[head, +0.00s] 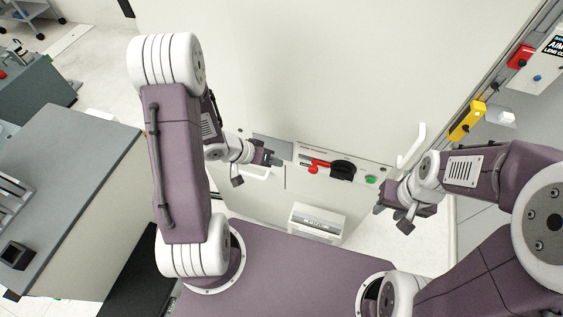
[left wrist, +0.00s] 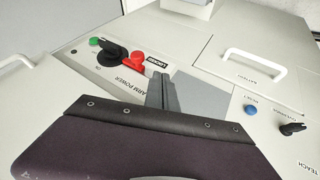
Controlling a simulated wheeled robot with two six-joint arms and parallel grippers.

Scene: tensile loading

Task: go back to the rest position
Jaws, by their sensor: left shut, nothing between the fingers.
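My left gripper (head: 279,161) hangs in front of a pale cabinet panel, just left of a red lever (head: 317,168). Its fingers are together and empty; they also show in the left wrist view (left wrist: 163,95), just below the red lever. My right gripper (head: 379,208) is at the right, below the panel's green button (head: 371,180), and appears apart from it. Its fingers are too small and dark to tell whether they are open. Both arms are bent out in front of my base.
The panel carries a black rotary knob (head: 343,170). A white handle (head: 411,146) juts out at the right, and another (left wrist: 253,64) shows in the left wrist view. A grey-topped bench (head: 70,150) stands left. A yellow block (head: 467,120) is on the right.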

